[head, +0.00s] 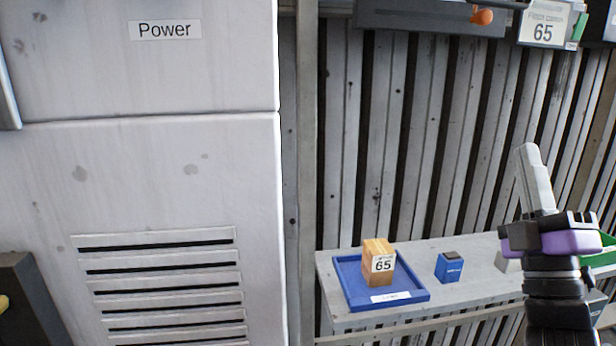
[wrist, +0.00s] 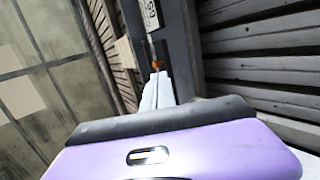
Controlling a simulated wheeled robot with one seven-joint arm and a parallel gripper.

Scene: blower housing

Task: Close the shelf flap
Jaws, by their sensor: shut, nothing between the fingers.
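A dark grey panel (head: 425,18), which looks like the shelf flap, crosses the top of the head view, partly cut off by the frame edge. An orange knob (head: 482,17) sits near its right end. I cannot tell how far the flap is open. My gripper (head: 527,150) points upward at the right, below the panel and apart from it in the picture. Its pale fingers are together and empty. In the wrist view the fingers (wrist: 157,88) point towards the orange knob (wrist: 156,64) and a dark grey panel (wrist: 180,40); the gap between is hard to judge.
A label plate reading 65 (head: 542,32) hangs right of the panel. Below is a grey shelf (head: 340,318) with a blue tray (head: 410,294), a wooden block (head: 377,252) and a blue box (head: 449,267). A large grey "Power" cabinet (head: 140,180) fills the left.

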